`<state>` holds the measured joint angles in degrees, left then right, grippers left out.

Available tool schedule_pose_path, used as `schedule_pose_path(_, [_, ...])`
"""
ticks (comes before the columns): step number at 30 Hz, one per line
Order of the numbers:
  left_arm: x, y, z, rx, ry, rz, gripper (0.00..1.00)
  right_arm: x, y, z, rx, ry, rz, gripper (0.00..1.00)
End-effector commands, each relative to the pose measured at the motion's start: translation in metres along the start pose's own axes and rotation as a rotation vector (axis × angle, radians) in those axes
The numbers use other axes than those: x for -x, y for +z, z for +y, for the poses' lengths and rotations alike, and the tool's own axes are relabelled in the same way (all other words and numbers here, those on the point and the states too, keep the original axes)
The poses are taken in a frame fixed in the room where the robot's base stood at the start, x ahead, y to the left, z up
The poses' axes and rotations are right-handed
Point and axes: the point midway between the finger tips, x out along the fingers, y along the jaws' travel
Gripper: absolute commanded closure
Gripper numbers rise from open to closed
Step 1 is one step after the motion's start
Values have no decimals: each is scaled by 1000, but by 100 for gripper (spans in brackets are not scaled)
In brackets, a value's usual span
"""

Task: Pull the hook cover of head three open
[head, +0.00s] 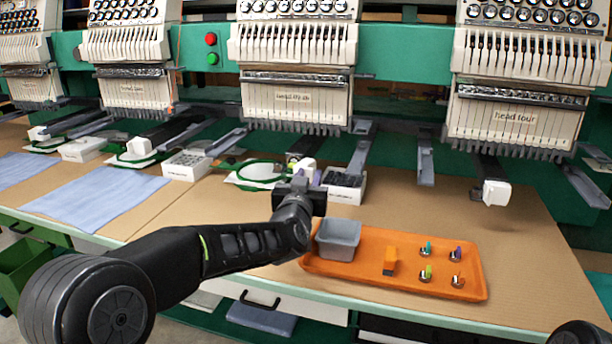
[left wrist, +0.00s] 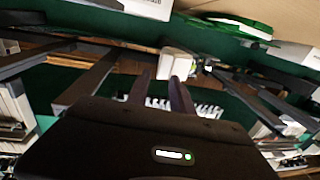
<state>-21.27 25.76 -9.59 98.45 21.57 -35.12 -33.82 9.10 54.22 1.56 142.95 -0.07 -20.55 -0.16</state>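Head three (head: 290,97), a cream needle head with a label, stands at the middle of the head view. Its white hook cover (head: 305,167) shows below it, partly hidden behind my left gripper (head: 308,180). In the left wrist view the white cover (left wrist: 179,63) lies just beyond the fingertips, nearer the right-hand finger. My left gripper (left wrist: 158,80) has its two dark fingers apart, with nothing clearly held between them. Whether a finger touches the cover I cannot tell. My right gripper is out of view.
An orange tray (head: 360,268) with a grey bin (head: 338,239), an orange block (head: 390,261) and several small bobbins lies in front. A white box (head: 343,187) stands just right of my gripper. Head four's white cover (head: 496,193) is at right. Blue cloths (head: 95,200) lie left.

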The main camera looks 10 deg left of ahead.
Motion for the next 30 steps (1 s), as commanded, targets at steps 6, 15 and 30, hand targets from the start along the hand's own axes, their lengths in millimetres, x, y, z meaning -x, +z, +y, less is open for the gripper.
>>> schedule_pose_path(6, [39, 0, -7, 3, -11, 0, 73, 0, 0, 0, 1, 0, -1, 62])
schedule_pose_path(15, [61, 1, -11, 4, -17, -2, 73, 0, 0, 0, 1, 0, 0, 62])
schedule_pose_path(30, [72, -69, -84, -11, -105, 49, 99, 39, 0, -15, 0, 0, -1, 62])
